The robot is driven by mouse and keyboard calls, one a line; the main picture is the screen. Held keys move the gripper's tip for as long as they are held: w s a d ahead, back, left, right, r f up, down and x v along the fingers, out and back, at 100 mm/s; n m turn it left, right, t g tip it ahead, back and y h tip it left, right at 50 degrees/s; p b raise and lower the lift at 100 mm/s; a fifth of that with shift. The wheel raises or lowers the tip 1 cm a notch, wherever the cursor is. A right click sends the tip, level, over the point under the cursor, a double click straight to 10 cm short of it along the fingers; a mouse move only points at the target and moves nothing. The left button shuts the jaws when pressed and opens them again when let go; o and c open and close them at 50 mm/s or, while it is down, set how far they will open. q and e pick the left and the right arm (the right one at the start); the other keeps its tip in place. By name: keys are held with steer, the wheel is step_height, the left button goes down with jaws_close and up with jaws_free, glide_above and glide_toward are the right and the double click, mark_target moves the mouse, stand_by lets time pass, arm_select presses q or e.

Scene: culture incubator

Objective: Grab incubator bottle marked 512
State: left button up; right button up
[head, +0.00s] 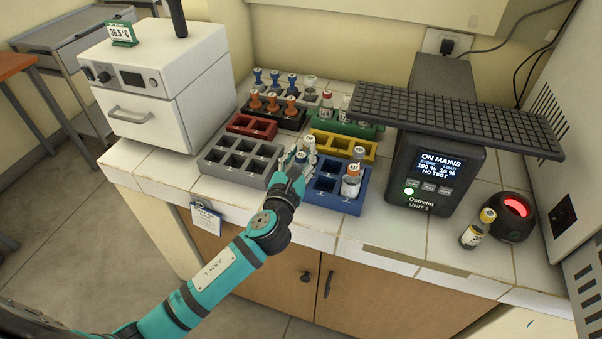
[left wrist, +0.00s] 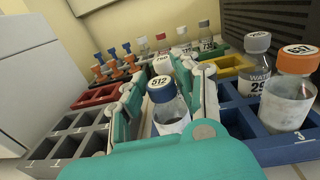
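The bottle marked 512 (left wrist: 170,108) has a blue cap and a pale label. In the left wrist view it stands upright between the two fingers of my left gripper (left wrist: 165,100), with a narrow gap showing beside it. In the head view my left gripper (head: 297,164) reaches over the left part of the blue rack (head: 325,185), and its fingers partly hide the bottle. The fingers are open around the bottle. Its base is hidden, so I cannot tell its compartment. My right gripper is not in view.
An orange-capped bottle (head: 351,182) stands in the blue rack, beside a grey-capped bottle (left wrist: 256,62). Red (head: 252,125), yellow (head: 342,144) and green (head: 345,124) racks lie behind. The black Ostrelm unit (head: 436,170) stands right, near a yellow-capped bottle (head: 477,229).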

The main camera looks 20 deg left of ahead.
arm_select(q)
jaws_close()
steer(key=shift+f, duration=0.15)
stand_by(0.4)
